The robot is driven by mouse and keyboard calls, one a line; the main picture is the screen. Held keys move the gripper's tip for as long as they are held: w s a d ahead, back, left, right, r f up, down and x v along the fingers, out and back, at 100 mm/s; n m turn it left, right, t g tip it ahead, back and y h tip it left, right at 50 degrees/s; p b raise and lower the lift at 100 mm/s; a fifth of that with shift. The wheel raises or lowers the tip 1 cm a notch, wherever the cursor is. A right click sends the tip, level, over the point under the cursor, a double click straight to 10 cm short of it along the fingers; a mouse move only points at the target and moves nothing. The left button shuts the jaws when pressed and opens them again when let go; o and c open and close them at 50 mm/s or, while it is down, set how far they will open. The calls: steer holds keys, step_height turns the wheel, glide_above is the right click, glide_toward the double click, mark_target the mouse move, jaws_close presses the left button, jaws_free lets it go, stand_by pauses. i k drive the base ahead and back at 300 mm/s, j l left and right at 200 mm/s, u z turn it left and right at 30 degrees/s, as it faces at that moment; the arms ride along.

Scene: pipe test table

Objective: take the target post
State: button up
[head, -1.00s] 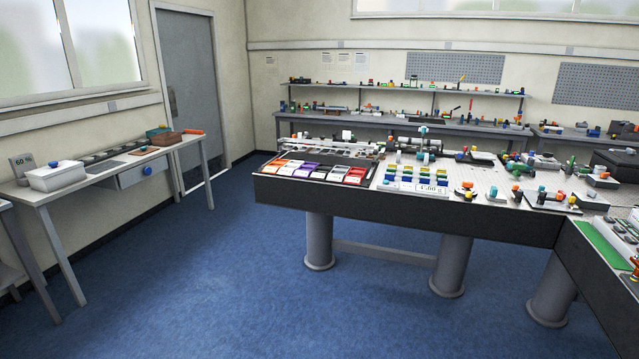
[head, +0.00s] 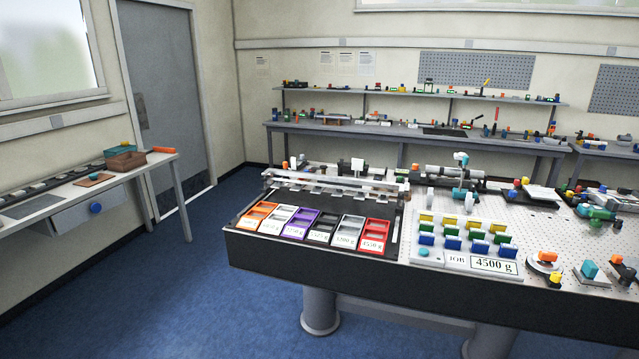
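I cannot tell for sure which piece is the target post. An upright post with a white and teal head (head: 461,160) stands on the perforated table top (head: 520,235), behind a board of coloured blocks. A small white square plate on a stand (head: 357,167) stands at the back left of the same table. Lower pieces with orange and teal tops, such as a teal block (head: 589,269), sit near the front right. My gripper is not in view.
The large dark-sided table (head: 330,275) stands ahead. A side bench (head: 55,205) is at left, and a back bench (head: 390,131) runs along the wall. Blue floor (head: 210,300) is clear at front left.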

mark_target(357, 165)
steer(key=i+u, duration=0.1)
steer(key=i, duration=0.85)
steer(key=i+l, duration=0.2)
steer(key=i, duration=0.7)
steer(key=j+u, duration=0.05)
